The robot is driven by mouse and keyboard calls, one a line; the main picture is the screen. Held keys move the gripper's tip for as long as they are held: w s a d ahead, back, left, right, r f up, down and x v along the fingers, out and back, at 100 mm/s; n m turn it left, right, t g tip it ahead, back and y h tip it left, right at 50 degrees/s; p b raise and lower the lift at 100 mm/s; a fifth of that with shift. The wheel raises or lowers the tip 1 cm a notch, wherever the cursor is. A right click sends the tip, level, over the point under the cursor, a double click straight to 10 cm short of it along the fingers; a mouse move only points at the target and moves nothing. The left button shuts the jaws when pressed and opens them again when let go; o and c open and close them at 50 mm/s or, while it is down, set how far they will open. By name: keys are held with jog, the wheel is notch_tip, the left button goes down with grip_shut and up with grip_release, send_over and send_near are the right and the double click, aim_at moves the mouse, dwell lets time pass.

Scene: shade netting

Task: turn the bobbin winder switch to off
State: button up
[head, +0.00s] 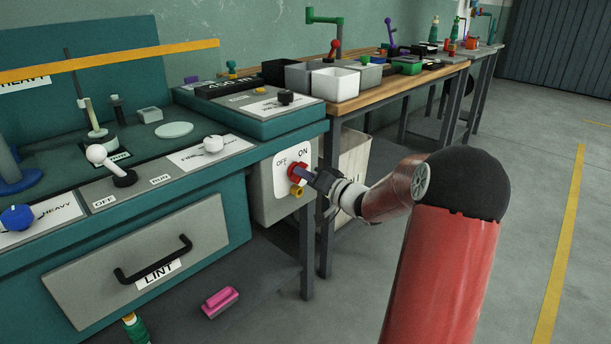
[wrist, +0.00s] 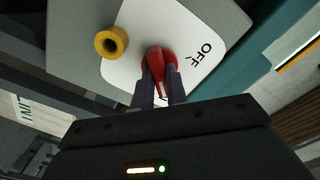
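The switch is a red knob (head: 297,172) on a white plate (head: 283,180) marked OFF on the left and ON on the right. The plate is on the side of a grey box under the right end of the green bench. In the wrist view the red knob (wrist: 159,57) is at the centre, with the OFF label to its right. My gripper (head: 314,178) is at the knob; in the wrist view its two dark fingers (wrist: 161,85) lie on either side of the red grip, seemingly touching it. The fingers hide part of the knob, so its pointing direction is unclear.
A yellow round fitting (head: 296,191) sits just below the knob. The lint drawer (head: 140,260) is to the left, with a pink brush-like object (head: 220,302) on the floor. A bench leg (head: 307,250) stands close below my gripper. The floor to the right is open.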

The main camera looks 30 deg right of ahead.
jog(key=shift+n, duration=0.3)
grip_shut()
jog(key=shift+a+n+b, duration=0.1)
jog(key=shift+n+b, duration=5.4)
jog(key=shift+n, duration=3.2)
jog(key=o, duration=0.7)
grip_release()
jog(key=shift+s, duration=0.15)
jog(key=v, duration=0.7)
jog(key=shift+s+p, duration=0.3)
